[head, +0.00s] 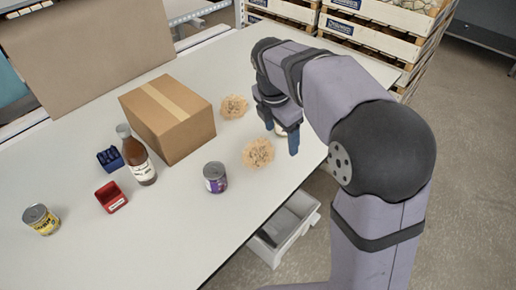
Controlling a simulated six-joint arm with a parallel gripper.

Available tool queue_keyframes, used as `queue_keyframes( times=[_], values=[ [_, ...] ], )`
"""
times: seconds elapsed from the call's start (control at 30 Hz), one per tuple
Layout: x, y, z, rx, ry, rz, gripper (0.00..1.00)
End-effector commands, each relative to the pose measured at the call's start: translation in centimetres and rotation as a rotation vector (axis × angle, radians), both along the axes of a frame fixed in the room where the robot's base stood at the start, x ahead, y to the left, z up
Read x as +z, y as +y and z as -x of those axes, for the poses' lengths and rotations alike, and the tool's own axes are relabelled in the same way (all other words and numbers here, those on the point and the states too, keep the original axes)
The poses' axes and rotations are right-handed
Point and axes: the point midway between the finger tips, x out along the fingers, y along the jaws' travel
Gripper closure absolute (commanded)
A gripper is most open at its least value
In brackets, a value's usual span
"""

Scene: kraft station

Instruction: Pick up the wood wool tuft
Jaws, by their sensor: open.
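Two tan wood wool tufts lie on the white table in the head view. One tuft (258,153) is nearer, to the left of my gripper. The other tuft (234,107) is farther back, beside the cardboard box. My gripper (282,137) is open, with blue fingers pointing down, to the right of both tufts. It appears apart from both tufts. A pale object (280,129) shows partly behind the fingers; most of it is hidden.
A taped cardboard box (170,118), brown bottle (138,158), purple can (215,177), red bin (111,197), blue bin (109,158) and yellow can (41,219) stand on the table (180,235). A grey crate (284,229) is below its front edge. The front table area is clear.

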Motion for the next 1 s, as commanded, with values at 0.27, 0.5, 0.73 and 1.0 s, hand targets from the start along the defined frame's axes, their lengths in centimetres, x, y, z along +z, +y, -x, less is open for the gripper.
queue_keyframes(
  times=[0.27,0.5,0.73,1.0],
  values=[
    [3.0,5.9,0.4,0.312,0.094,-0.008,0.28],
    [2.8,6.6,0.6,0.351,0.105,-0.01,0.28],
    [1.2,6.4,0.4,0.349,0.104,-0.01,0.28],
    [0.3,6.3,0.3,0.348,0.105,-0.009,0.28]
  ],
)
